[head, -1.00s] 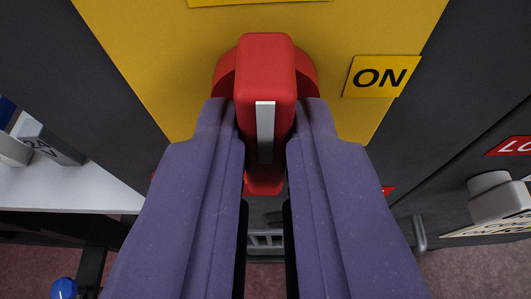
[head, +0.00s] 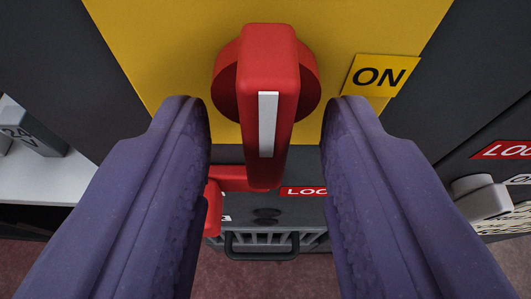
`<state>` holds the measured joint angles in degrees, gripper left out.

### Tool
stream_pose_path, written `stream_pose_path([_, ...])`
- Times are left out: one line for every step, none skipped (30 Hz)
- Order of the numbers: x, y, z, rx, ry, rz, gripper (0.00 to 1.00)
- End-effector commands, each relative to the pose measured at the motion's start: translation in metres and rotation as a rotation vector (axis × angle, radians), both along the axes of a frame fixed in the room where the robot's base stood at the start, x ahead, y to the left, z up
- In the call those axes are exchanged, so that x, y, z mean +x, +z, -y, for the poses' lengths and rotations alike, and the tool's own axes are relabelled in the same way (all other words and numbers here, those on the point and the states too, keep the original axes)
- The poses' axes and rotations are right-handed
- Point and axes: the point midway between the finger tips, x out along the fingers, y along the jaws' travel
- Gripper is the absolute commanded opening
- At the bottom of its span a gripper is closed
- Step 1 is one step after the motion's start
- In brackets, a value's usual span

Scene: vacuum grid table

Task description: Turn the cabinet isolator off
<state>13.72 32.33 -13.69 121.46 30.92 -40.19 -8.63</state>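The isolator handle (head: 269,75) is a red bar with a white stripe, on a round red base (head: 226,82) against a yellow plate (head: 180,50). Its bar stands upright in the picture, with the white stripe along its lower part. A yellow ON label (head: 380,76) is to the right of it. My gripper (head: 266,118) is open, its two purple fingers apart on either side of the handle, with a clear gap on both sides. No OFF label is in view.
Below the handle are a red part (head: 213,205), a red label (head: 304,191) and a dark pull handle (head: 262,250) over a grille. A grey knob (head: 481,198) is at right. A grey block marked 24V (head: 32,135) sits on a white surface at left.

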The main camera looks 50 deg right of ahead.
Motion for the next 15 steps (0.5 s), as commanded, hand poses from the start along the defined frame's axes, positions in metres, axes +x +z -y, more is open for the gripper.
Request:
stream_pose_path([0.000, 0.000, 0.000, -0.001, 0.000, 0.001, 0.40])
stream_pose_path([0.000, 0.000, 0.000, -0.001, 0.000, 0.001, 0.40])
stream_pose_path([-0.001, 0.001, -0.001, 0.000, 0.000, 0.001, 0.40])
stream_pose_path([-0.001, 0.002, -0.002, 0.000, 0.000, 0.001, 0.40])
stream_pose_path([-0.003, 0.003, -0.004, 0.000, 0.001, 0.002, 0.40])
stream_pose_path([-0.005, 0.006, -0.007, 0.000, 0.001, 0.002, 0.40])
stream_pose_path([-0.008, 0.008, -0.011, 0.001, 0.001, 0.001, 0.40])
stream_pose_path([-0.011, 0.010, -0.014, 0.000, 0.001, 0.002, 0.40])
stream_pose_path([-0.016, 0.014, -0.020, 0.000, 0.002, 0.001, 0.40])
stream_pose_path([-0.019, 0.016, -0.025, 0.000, 0.003, 0.001, 0.40])
stream_pose_path([-0.023, 0.018, -0.029, 0.001, 0.002, 0.000, 0.40])
stream_pose_path([-0.027, 0.021, -0.034, 0.000, 0.003, 0.001, 0.40])
stream_pose_path([-0.031, 0.023, -0.038, 0.000, 0.002, 0.001, 0.40])
stream_pose_path([-0.034, 0.025, -0.041, 0.001, 0.002, 0.001, 0.40])
stream_pose_path([-0.037, 0.027, -0.046, 0.001, 0.002, 0.000, 0.40])
